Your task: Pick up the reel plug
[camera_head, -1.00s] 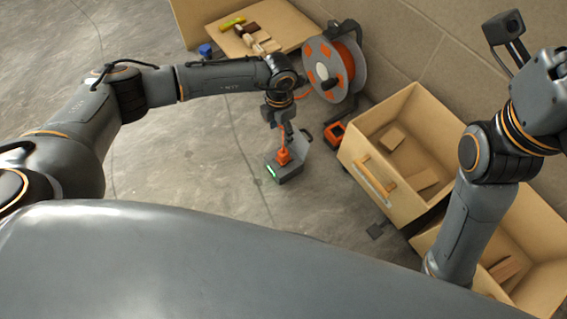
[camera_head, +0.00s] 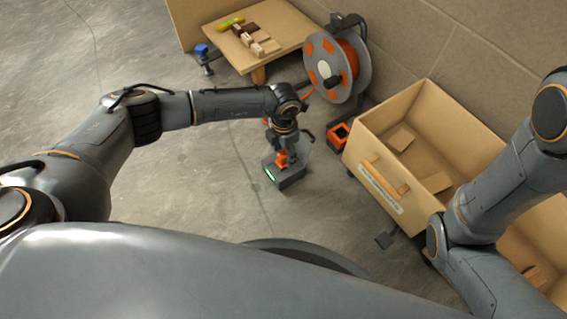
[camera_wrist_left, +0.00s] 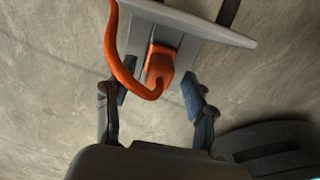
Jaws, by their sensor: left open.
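The orange reel plug (camera_head: 282,158) stands on a dark grey box with a green light (camera_head: 287,176) on the floor. In the left wrist view the plug (camera_wrist_left: 159,66) shows with its orange cable looping to the left. My left gripper (camera_wrist_left: 155,78) is open, with one finger on each side of the plug; a gap shows at least on the right. In the head view the left gripper (camera_head: 283,146) is above the box and partly hides the plug. My right gripper is out of view; only its arm shows at the right.
The cable reel (camera_head: 364,66) stands behind, near the wall. A wooden bin (camera_head: 375,183) is to the right of the box. A low wooden table (camera_head: 290,38) with small blocks is at the back. The floor left of the box is clear.

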